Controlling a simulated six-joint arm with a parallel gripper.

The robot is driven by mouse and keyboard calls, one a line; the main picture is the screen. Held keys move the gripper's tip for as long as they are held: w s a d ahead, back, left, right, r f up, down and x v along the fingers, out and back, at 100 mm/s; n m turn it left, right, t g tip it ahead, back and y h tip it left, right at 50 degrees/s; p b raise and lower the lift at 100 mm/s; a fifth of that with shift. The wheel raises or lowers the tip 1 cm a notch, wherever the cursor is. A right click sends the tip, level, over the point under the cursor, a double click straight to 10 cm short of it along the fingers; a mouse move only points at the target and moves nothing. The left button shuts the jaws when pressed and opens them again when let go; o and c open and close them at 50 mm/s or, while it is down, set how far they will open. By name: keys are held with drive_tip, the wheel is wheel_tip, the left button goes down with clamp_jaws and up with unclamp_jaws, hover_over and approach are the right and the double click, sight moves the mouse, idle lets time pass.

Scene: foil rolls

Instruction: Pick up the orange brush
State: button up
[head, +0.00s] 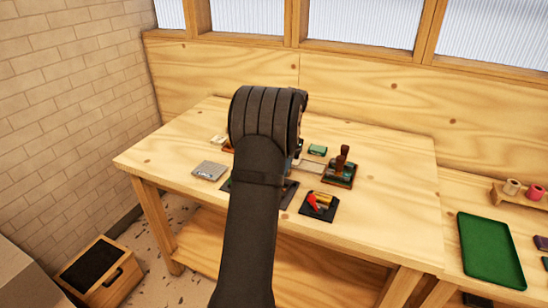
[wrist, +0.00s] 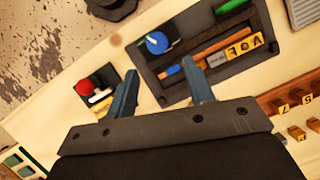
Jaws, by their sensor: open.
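In the wrist view, a thin orange stick, which looks like the orange brush (wrist: 222,43), lies in a dark tray (wrist: 147,70). The tray also holds a blue round-topped thing (wrist: 157,42), a green stick (wrist: 173,70), another blue stick and yellow letter blocks (wrist: 238,50). My gripper (wrist: 159,67) is open and empty, its two blue-grey fingers wide apart. The right finger overlaps the tray's near edge in the picture, close to the brush. The height of the fingers above the tray is hard to tell. In the head view, my arm hides the brush and most of the tray (head: 288,193).
A small black tray (head: 319,206) with red and yellow things sits right of my arm. A stamp stand (head: 340,172) is behind it, and a grey block (head: 209,170) lies left. A wooden letter rack (wrist: 292,100) shows in the wrist view.

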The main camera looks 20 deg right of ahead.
drive_tip(key=w+d+r+n+t+h, duration=0.2)
drive_tip(key=r+t+h, duration=0.1)
drive_tip(key=r, duration=0.2)
drive_tip(key=w+d+r+n+t+h, duration=0.1)
drive_tip(key=w+r+n+t+h, duration=0.1)
drive_tip(key=r+h, duration=0.3)
drive_tip(key=shift+y, duration=0.6)
drive_tip(key=x, duration=1.1)
drive_tip(key=shift+w+d+f, duration=0.1)
drive_tip(key=shift+w+d, duration=0.05)
drive_tip(key=shift+w, duration=0.25)
drive_tip(key=x, duration=0.5)
drive_tip(key=shift+s+a+f, duration=0.15)
drive_tip(key=shift+a+f, duration=0.1)
drive_tip(key=shift+a, duration=0.15)
clamp_jaws()
drive_tip(key=shift+r, duration=0.1)
